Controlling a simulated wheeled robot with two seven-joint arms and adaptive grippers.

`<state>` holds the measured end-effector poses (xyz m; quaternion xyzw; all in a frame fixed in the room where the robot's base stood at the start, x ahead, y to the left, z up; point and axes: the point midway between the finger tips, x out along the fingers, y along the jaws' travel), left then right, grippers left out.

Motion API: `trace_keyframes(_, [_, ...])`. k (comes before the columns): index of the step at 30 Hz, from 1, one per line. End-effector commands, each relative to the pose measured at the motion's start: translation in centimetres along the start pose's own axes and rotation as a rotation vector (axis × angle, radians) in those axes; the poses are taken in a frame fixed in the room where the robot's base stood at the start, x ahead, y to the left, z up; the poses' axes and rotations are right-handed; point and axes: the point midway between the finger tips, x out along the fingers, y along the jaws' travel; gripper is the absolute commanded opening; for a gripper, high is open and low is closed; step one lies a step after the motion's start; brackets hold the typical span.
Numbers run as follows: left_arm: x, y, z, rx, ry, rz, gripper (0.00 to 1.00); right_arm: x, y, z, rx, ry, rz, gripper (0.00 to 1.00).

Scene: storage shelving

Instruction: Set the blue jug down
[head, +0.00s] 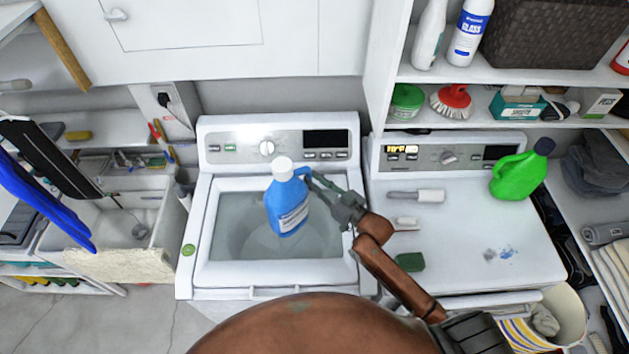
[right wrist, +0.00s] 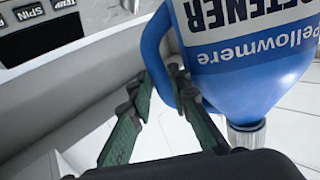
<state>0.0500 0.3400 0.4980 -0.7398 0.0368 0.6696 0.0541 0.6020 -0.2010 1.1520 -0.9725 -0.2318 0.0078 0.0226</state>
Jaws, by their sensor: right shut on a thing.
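The blue jug (head: 288,208) has a white cap and a white label. It is roughly upright, over the top of the left washing machine (head: 206,225); I cannot tell whether its base touches the surface. My right gripper (head: 318,183) reaches in from the right and is shut on the jug's handle. In the right wrist view, the gripper's green fingers (right wrist: 160,105) are at the handle of the blue jug (right wrist: 245,85), which appears inverted from that camera. My left gripper is not in view.
The right machine's white top (head: 460,235) holds a green jug (head: 521,173), a brush (head: 418,195) and a green sponge (head: 410,262), with bare room between. A sink (head: 140,225) stands left. Shelves with bottles and boxes (head: 518,103) rise at back right. A basket (head: 570,318) sits front right.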

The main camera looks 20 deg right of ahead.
Motion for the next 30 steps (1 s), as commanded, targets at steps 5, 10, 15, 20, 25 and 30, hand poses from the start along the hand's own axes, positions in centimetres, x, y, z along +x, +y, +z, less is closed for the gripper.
trace_keyframes(5, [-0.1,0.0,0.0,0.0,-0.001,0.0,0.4,0.5,0.4,-0.2,0.002,0.017,-0.002,0.0])
trace_keyframes(10, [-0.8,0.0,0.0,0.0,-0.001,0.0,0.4,0.6,0.6,1.7,0.004,0.013,-0.001,0.0])
trace_keyframes(15, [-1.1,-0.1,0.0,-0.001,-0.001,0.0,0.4,0.7,0.7,2.9,0.003,0.018,-0.001,0.0])
trace_keyframes(20, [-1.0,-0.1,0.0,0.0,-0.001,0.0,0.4,0.7,0.7,3.0,0.002,0.018,-0.002,0.0])
trace_keyframes(25, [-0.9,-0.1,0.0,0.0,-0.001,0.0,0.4,0.7,0.7,3.1,0.002,0.018,-0.001,0.0])
trace_keyframes(30, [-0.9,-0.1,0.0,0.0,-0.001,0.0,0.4,0.5,0.7,4.0,-0.001,0.0,0.0,0.26])
